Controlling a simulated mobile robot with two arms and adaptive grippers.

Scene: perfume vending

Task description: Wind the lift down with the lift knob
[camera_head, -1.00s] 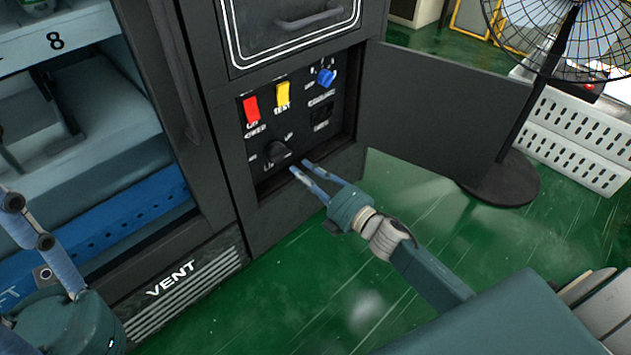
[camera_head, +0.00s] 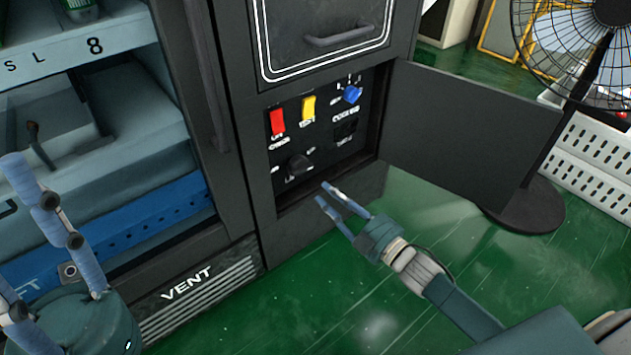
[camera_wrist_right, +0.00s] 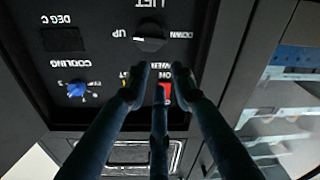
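The lift knob (camera_head: 299,165) is a round black knob low on the control panel, below the red and yellow switches. In the right wrist view the picture is upside down, and the knob (camera_wrist_right: 150,36) sits under the LIFT label between UP and DOWN. Its exact setting is too dark to tell. My right gripper (camera_head: 325,195) is apart from the knob, in front of it and to its lower right in the head view. Its fingers are spread and empty, also in the wrist view (camera_wrist_right: 160,80). My left gripper (camera_head: 50,240) is at the lower left, partly cut off.
The panel also has a red switch (camera_head: 277,121), a yellow switch (camera_head: 308,108) and a blue cooling knob (camera_head: 352,94). An open dark door (camera_head: 470,135) stands right of the panel. A fan (camera_head: 585,110) is farther right. Green floor (camera_head: 300,300) below is clear.

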